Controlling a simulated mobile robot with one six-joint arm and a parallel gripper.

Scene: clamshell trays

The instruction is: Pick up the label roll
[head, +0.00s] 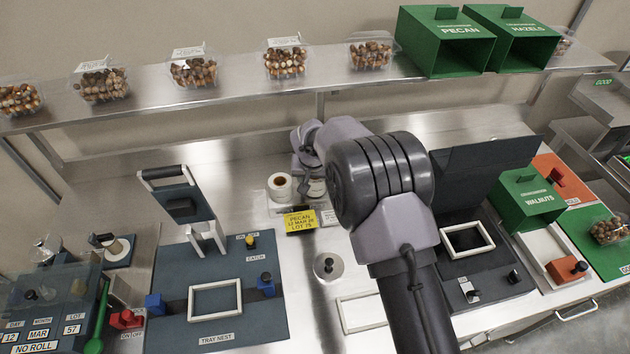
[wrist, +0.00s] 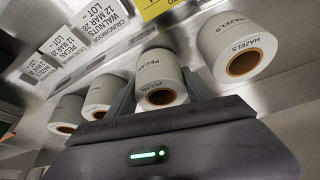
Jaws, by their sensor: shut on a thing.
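In the wrist view, a white label roll marked PECAN (wrist: 161,88), with a brown core, sits between the two grey fingers of my gripper (wrist: 162,92). The gripper is shut on it. A HAZELS roll (wrist: 238,52) stands close on its right, and two more rolls (wrist: 97,92) (wrist: 66,112) are on its left, their print hard to read. In the head view, a white roll (head: 280,187) shows on the steel counter left of my arm. My arm hides most of the other rolls and the fingertips there.
A yellow PECAN lot card (head: 300,220) stands in front of the rolls. The label printer (head: 45,315) at lower left reads NO ROLL. A tray nest (head: 180,320) lies left of centre. A shelf (head: 225,90) with nut trays and green bins (head: 447,45) runs above the counter.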

